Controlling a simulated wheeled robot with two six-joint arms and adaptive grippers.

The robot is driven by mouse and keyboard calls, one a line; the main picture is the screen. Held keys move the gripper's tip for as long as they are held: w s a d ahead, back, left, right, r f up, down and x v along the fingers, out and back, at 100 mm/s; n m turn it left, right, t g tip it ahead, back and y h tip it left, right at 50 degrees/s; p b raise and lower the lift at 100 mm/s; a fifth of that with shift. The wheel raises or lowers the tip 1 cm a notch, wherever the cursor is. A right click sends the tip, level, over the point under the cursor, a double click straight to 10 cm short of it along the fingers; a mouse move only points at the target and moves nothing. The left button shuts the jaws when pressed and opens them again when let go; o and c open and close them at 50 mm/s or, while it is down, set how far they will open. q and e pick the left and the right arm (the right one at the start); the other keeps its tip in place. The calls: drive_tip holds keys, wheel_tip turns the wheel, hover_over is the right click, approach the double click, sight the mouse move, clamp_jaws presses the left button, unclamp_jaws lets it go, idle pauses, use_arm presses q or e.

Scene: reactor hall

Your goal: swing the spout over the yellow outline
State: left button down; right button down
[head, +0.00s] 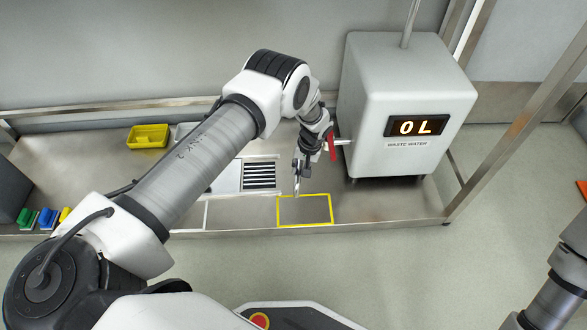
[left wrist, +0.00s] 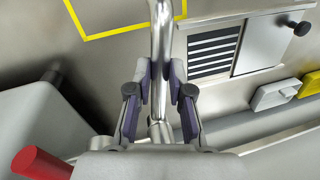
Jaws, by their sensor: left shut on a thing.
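The spout is a bright metal pipe (head: 296,184) that comes from the grey waste water tank (head: 365,105). Its end shows over the upper left part of the yellow outline (head: 332,210) in the head view. In the left wrist view the spout (left wrist: 162,30) crosses the edge of the yellow outline (left wrist: 110,33) near a corner. My left gripper (head: 303,163) is shut on the spout; in the left wrist view its fingers (left wrist: 160,85) press it from both sides. My right arm shows at the lower right, its gripper out of frame.
A red handle (head: 332,146) is at the tank's outlet, close to my left gripper. A slotted grate (head: 260,174) lies left of the outline. A yellow bin (head: 148,136) stands at the back. A metal post (head: 520,125) rises to the right of the tank.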

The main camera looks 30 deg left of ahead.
use_arm(q)
drive_tip(key=shift+w+d+n+b, duration=0.4)
drive_tip(key=shift+d+n, duration=0.2)
drive_tip(key=shift+n, duration=0.2)
drive_tip(key=c, duration=1.1)
unclamp_jaws()
drive_tip(key=shift+o, duration=0.2)
wheel_tip(320, 180, up, 12)
drive_tip(key=w+d, duration=0.1)
drive_tip(key=d, duration=0.1)
drive_tip(key=shift+f, duration=0.15)
